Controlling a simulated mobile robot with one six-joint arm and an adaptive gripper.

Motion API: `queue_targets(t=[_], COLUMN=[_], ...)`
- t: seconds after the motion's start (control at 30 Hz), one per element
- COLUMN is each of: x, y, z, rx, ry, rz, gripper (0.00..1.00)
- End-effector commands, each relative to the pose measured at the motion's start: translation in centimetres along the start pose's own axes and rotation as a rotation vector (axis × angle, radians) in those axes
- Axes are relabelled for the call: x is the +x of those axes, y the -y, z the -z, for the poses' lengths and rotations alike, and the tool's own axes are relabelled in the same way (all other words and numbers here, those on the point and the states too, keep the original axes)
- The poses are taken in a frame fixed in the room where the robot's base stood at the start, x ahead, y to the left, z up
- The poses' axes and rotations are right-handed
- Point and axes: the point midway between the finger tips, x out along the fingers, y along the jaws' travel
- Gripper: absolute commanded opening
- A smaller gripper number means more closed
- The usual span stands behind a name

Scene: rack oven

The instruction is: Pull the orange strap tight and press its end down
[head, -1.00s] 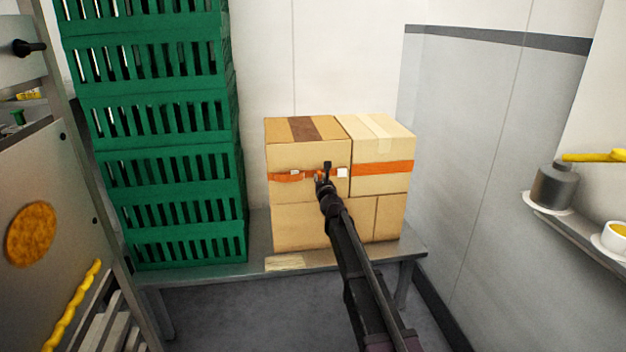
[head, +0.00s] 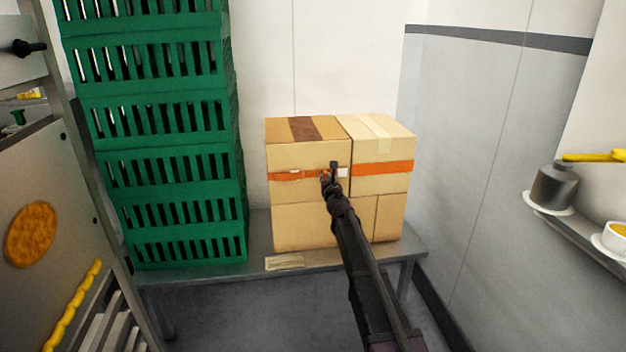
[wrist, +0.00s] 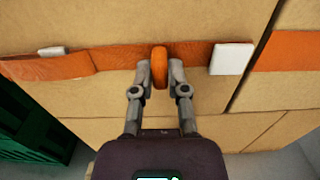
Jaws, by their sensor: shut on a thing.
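The orange strap (head: 371,168) runs across the front of the two upper cardboard boxes. It also shows in the wrist view (wrist: 118,58), where it lies nearly flat against the box. A small pale buckle (head: 294,172) sits on it at the left, also in the wrist view (wrist: 52,51). My gripper (head: 329,174) is shut on the strap's end, a rounded orange piece (wrist: 160,67) standing out between the fingertips in the wrist view. A white square patch (wrist: 231,58) is just right of the fingers, apart from them; it also shows in the head view (head: 342,173).
The boxes stand on a grey metal table (head: 340,256) with a pale label (head: 284,262) at its front. A stack of green crates (head: 180,215) stands close on the left. A shelf with a grey pot (head: 555,187) is on the right wall.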

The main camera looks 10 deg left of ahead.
Motion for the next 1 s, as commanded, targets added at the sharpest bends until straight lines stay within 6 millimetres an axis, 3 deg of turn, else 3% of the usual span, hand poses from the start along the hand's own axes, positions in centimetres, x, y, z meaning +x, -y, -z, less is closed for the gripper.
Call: queue_targets(t=[1.0], x=[0.3], y=[1.06], z=[-0.04], rx=[0.0], ry=[0.0], rz=[0.002], gripper=[0.0])
